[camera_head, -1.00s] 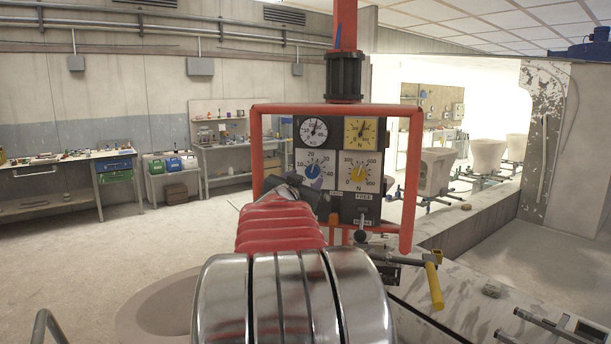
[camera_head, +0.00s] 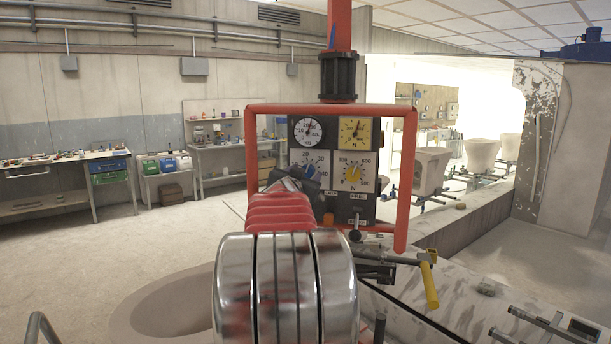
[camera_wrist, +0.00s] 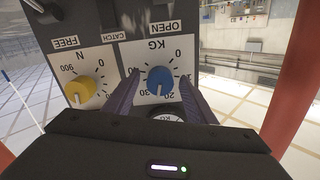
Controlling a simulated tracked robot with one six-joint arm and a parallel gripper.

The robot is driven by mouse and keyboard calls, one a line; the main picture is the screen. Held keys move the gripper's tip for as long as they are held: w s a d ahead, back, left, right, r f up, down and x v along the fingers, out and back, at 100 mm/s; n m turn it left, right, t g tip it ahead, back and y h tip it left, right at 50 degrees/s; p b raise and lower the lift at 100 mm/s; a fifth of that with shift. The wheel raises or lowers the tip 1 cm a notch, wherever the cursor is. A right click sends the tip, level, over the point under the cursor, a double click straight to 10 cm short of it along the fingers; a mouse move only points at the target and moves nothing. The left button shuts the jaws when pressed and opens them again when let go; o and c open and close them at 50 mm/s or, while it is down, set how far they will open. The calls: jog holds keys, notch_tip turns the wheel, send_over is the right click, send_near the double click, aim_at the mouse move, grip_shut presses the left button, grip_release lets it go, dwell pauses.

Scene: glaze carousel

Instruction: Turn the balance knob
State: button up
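A dark control panel (camera_head: 333,205) carries a blue knob (camera_head: 309,172) on a white KG dial and a yellow knob (camera_head: 353,175) on a white N dial. I cannot read a "balance" label on either. My gripper (camera_head: 303,183) is in front of the blue dial and hides part of it. In the wrist view the blue knob (camera_wrist: 160,80) lies between the two dark fingers of my gripper (camera_wrist: 161,88), with a visible gap on each side. The fingers are open. The yellow knob (camera_wrist: 80,91) is left of them, outside the grip.
A red tube frame (camera_head: 408,180) surrounds the panel, and a red post (camera_wrist: 295,95) shows at right in the wrist view. Two gauges (camera_head: 307,132) sit above the knobs. A yellow-handled crank (camera_head: 429,283) and a rail lie at lower right. The floor at left is open.

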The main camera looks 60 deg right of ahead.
jog(key=c, duration=1)
jog(key=shift+m, duration=0.3)
jog(key=shift+m, duration=2.6)
jog(key=shift+f, duration=0.1)
jog(key=o, duration=1)
jog(key=shift+o, duration=0.2)
jog(key=shift+a, duration=0.15)
jog(key=v, duration=1.3)
jog(key=shift+a, duration=0.25)
